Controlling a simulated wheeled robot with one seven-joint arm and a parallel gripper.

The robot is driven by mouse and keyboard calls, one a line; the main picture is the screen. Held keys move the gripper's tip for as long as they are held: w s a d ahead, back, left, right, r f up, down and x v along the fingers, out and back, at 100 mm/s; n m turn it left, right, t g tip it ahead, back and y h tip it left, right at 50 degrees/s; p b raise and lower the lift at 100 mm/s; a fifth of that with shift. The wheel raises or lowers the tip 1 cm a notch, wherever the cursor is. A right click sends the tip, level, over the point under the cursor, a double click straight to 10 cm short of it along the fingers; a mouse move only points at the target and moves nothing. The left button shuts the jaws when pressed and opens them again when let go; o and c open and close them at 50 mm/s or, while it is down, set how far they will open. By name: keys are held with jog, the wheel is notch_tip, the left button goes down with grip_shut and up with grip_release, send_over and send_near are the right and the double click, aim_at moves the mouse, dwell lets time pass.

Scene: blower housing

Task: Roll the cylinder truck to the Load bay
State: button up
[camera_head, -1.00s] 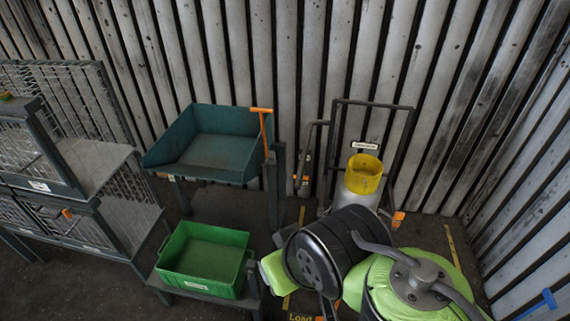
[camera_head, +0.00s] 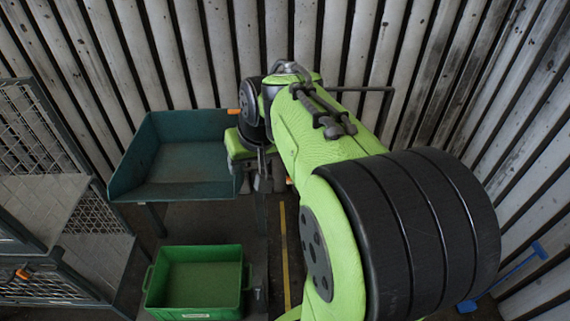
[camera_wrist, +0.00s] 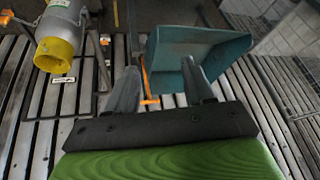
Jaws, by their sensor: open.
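The cylinder truck (camera_head: 386,108) is mostly hidden behind my arm in the head view; only the top bar and right post of its grey frame show. In the wrist view its pale cylinder (camera_wrist: 62,22) with a yellow collar (camera_wrist: 54,54) is at the upper left, left of my gripper (camera_wrist: 159,66). My gripper is open and empty. An orange T-handle (camera_wrist: 149,101) appears between its fingers in the wrist view; I cannot tell its depth. In the head view a yellow floor stripe (camera_head: 284,250) shows below my arm; no Load bay sign is readable.
A teal tray (camera_head: 135,160) on a stand is left of my gripper, with a green bin (camera_head: 246,266) below it. Wire cages (camera_head: 65,120) stand at the left. Slatted walls close the back and right. A blue tool (camera_head: 520,265) is at lower right.

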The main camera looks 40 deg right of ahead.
jog(key=w+d+f+m+b, duration=0.1)
jog(key=d+f, duration=0.4)
jog(key=d, duration=0.3)
jog(key=w+d+f+m, duration=0.2)
jog(key=d+f, duration=0.2)
jog(key=d, duration=0.4)
jog(key=w+d+f+m+b, duration=0.1)
jog(key=d+f, duration=0.4)
jog(key=d, duration=0.3)
jog(key=x, duration=0.5)
jog(key=b+x, duration=0.1)
jog(key=x, duration=0.9)
jog(key=shift+d+f, duration=0.1)
jog(key=shift+d, duration=0.25)
grip_shut()
